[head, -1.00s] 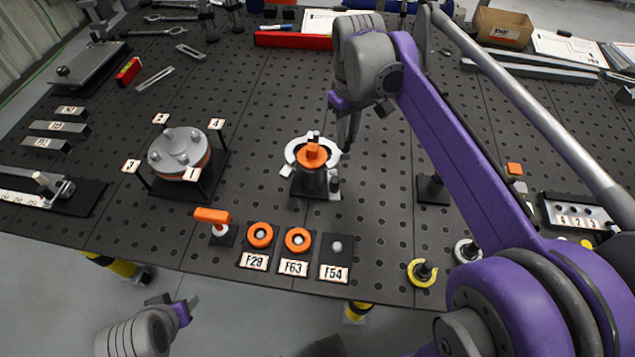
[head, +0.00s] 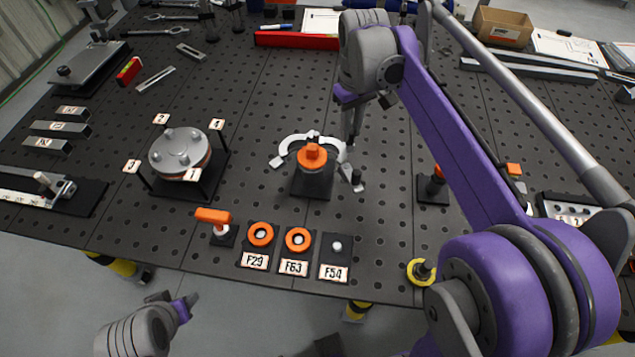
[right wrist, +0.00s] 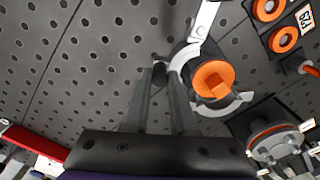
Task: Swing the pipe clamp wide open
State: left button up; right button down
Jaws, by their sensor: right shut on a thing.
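The white pipe clamp (head: 296,143) stands with its two halves spread apart around the orange-capped pipe stub (head: 312,156) on a dark base plate. One half reaches left and the other bends right, toward the front, with a dark knob at its end. My right gripper (head: 350,138) is shut on the clamp at its right half, by the hinge side. In the right wrist view the fingers (right wrist: 162,72) close beside the clamp (right wrist: 203,22) and its orange cap (right wrist: 213,80). My left gripper (head: 188,307) hangs off the table's front edge, its fingers unclear.
A round flange (head: 180,152) with number tags stands to the left. Orange rings (head: 260,234) and a handle (head: 212,216) sit in front with labelled plates. A yellow ring (head: 421,272) lies at the front right. Perforated tabletop behind the clamp is mostly clear.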

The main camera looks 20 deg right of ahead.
jog(key=shift+w+d, duration=0.3)
jog(key=shift+w, duration=0.05)
jog(key=shift+w+d, duration=0.2)
jog(key=shift+w, duration=0.3)
jog(key=shift+w+d+p, duration=0.3)
jog(key=shift+w+p, duration=0.1)
jog(key=shift+w, duration=0.4)
jog(key=shift+w, duration=0.2)
jog(key=shift+c, duration=2)
grip_release()
